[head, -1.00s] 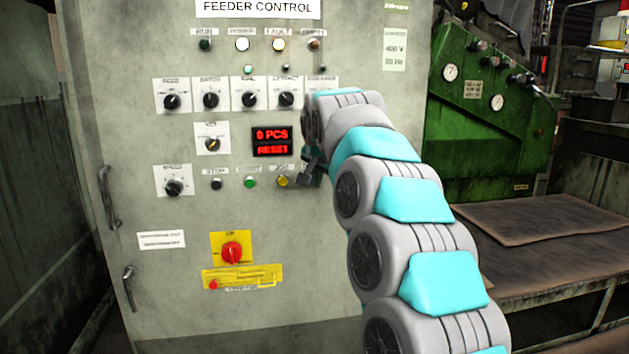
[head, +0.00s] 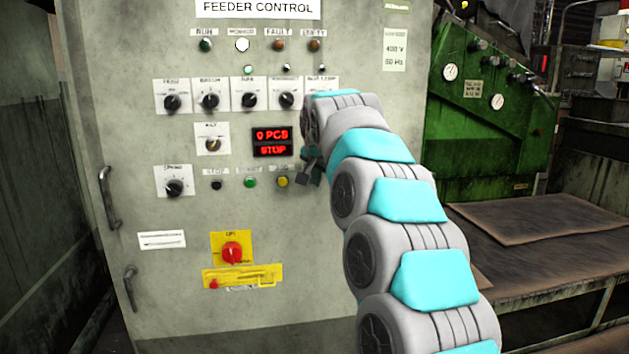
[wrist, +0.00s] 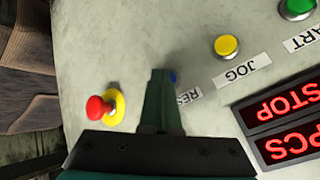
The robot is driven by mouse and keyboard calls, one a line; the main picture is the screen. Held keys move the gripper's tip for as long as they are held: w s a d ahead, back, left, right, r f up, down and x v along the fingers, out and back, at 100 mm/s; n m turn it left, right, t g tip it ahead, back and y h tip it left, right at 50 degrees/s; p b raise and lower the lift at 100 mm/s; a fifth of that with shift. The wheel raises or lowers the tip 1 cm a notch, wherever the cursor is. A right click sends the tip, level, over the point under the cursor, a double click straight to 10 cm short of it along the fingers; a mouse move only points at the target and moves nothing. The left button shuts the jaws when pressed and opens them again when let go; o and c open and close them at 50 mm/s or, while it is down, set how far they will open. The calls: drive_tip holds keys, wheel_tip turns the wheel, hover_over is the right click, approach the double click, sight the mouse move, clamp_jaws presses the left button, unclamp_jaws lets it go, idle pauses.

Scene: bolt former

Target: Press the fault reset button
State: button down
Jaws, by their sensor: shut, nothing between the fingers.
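The blue reset button (wrist: 174,77) shows in the wrist view as a small patch beside my fingertips. The rest of it is hidden behind them. Its label (wrist: 189,96) reads "RES" before my gripper cuts it off. My gripper (wrist: 161,72) is shut and empty, with its tips at or just in front of the button; I cannot tell whether they touch it. In the head view my gripper (head: 307,177) is partly hidden by my arm, right of the yellow jog button (head: 283,181). The display (head: 272,142) reads "0 PCS" and "STOP". The fault lamp (head: 278,45) looks unlit.
A red knob on a yellow base (wrist: 103,108) stands out from the panel in the wrist view. The yellow jog button (wrist: 226,46) and green start button (wrist: 297,8) are nearby. A green machine (head: 490,110) and a bench (head: 540,225) stand right of the cabinet.

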drive_tip(key=shift+s+f, duration=0.1)
drive_tip(key=shift+s, duration=0.05)
drive_tip(key=shift+s+d+b, duration=0.2)
drive_tip(key=shift+s+b, duration=0.45)
drive_tip(key=shift+b, duration=0.1)
drive_tip(key=s+b, duration=0.1)
drive_tip(key=s, duration=0.1)
drive_tip(key=s+d+b, duration=0.1)
drive_tip(key=s+b, duration=0.1)
drive_tip(key=s, duration=0.1)
drive_tip(key=shift+d+b, duration=0.2)
drive_tip(key=shift+b, duration=0.1)
idle(0.5)
